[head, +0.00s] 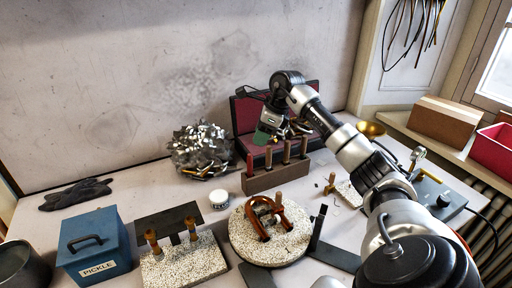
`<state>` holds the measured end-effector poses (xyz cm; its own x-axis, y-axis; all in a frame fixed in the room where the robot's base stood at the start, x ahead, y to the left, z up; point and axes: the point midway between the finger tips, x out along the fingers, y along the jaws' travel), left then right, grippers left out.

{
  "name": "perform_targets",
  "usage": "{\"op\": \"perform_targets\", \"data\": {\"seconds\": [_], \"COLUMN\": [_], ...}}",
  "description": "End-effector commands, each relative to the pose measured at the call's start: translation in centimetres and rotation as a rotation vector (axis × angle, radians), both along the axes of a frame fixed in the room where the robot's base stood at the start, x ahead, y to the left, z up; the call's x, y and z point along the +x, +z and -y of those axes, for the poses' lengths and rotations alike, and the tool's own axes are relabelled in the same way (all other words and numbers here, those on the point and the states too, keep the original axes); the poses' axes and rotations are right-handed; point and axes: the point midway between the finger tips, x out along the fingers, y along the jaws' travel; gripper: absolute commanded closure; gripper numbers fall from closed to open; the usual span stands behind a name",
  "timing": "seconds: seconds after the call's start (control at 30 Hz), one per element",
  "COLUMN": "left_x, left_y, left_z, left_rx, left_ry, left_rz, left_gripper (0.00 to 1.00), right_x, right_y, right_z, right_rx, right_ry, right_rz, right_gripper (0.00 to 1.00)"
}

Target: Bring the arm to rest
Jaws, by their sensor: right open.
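My right arm reaches in from the lower right. Its gripper (272,134) is at the middle of the picture, in front of the dark red case and above the wooden rack. The gripper is open, and I see nothing held in it. A small green patch shows at its fingers; I cannot tell what it belongs to. My left gripper is not in view.
A wooden rack (262,182) with upright handles stands below the gripper, before an open case (246,112). A round pad (244,238) carries a copper-coloured part (268,222).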

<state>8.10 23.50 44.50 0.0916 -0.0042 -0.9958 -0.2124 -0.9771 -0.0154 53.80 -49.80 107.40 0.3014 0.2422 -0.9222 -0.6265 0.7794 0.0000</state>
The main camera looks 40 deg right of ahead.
Motion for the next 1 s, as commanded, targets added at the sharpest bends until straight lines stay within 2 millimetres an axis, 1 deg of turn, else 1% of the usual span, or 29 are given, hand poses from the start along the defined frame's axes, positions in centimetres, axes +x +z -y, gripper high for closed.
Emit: {"op": "perform_targets", "data": {"seconds": [0.13,0.67,0.77,0.83,0.87,0.9,1.0], "left_x": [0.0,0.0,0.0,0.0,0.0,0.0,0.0], "left_y": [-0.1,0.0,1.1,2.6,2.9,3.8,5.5], "left_z": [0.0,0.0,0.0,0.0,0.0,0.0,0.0], "left_rx": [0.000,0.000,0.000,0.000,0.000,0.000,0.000], "left_ry": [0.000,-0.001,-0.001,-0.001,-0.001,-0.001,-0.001], "left_rz": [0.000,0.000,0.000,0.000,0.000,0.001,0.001], "left_gripper": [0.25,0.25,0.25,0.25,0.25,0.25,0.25], "right_x": [-0.2,-0.2,-0.2,-0.2,-0.2,-0.2,-0.2], "right_y": [0.5,0.6,1.6,3.1,3.5,4.4,6.0], "right_z": [0.1,0.1,0.1,0.1,0.1,0.1,0.1], "right_rx": [-0.001,0.000,0.000,-0.001,0.000,-0.001,0.000], "right_ry": [0.000,0.000,0.000,0.000,0.000,0.000,0.000], "right_rz": [-0.001,0.000,0.000,0.001,0.000,0.001,0.000], "right_gripper": [0.55,0.55,0.55,0.55,0.55,0.55,0.55]}}
